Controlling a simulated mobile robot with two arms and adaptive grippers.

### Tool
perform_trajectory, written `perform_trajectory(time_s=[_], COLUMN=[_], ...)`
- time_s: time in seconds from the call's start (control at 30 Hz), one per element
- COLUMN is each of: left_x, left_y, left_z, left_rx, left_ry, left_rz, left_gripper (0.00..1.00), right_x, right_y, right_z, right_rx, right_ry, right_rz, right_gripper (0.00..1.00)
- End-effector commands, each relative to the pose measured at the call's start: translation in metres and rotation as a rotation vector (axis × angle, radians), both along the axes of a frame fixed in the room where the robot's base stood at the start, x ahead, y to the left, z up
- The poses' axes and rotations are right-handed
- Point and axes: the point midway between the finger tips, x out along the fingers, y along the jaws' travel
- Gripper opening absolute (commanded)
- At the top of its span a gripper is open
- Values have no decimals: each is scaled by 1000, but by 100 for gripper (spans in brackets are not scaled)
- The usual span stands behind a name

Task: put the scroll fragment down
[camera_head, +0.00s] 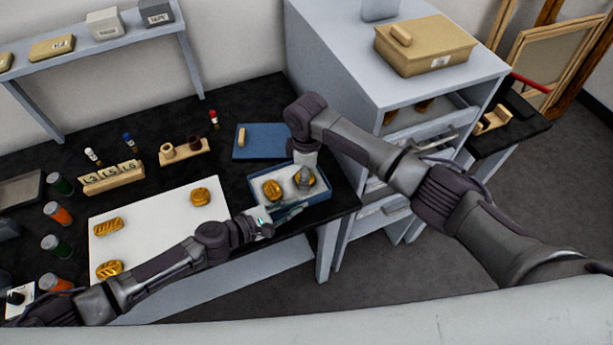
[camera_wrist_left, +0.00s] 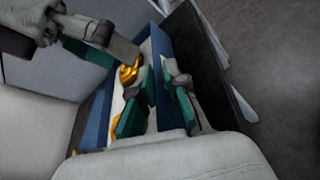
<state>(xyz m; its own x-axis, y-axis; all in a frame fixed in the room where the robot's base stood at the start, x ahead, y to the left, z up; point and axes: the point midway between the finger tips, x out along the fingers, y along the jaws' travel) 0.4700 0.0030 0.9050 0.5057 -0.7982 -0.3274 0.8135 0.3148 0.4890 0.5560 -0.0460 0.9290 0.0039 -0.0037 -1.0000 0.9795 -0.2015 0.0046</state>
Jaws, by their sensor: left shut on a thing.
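A shallow blue tray with a pale lining (camera_head: 322,195) stands at the table's right front. One gold carved fragment (camera_head: 272,190) lies in its left half. Another gold fragment (camera_head: 305,184) is in the right half, partly covered by my right gripper (camera_head: 304,174), which points down over it; whether its fingers grip the fragment is hidden. My left gripper (camera_head: 272,221) is at the tray's front side. In the left wrist view, its teal fingers (camera_wrist_left: 160,105) straddle the tray's blue wall (camera_wrist_left: 167,62), shut on it. A gold fragment (camera_wrist_left: 129,74) shows there by the right gripper (camera_wrist_left: 115,48).
A white board (camera_head: 150,225) on the black table holds several gold pieces. Behind the tray lies a blue mat (camera_head: 262,140) with a small wooden block. Bottles, a wooden rack (camera_head: 112,178) and a grey drawer cabinet (camera_head: 340,75) surround the workspace.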

Motion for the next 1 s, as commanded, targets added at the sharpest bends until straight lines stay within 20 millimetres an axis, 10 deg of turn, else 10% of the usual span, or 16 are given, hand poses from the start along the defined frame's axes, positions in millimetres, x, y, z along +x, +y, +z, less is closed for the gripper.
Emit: perform_trajectory(time_s=[0.5,1.0], left_x=[-4,-4], left_y=[5,5], left_z=[-11,-11], left_rx=[17,17], left_ry=[13,13], left_rz=[6,6], left_gripper=[0,0], right_x=[0,0], right_y=[1,1], right_z=[100,109], right_rx=[3,2], right_ry=[-3,-1], right_rz=[0,0], right_gripper=[80,80])
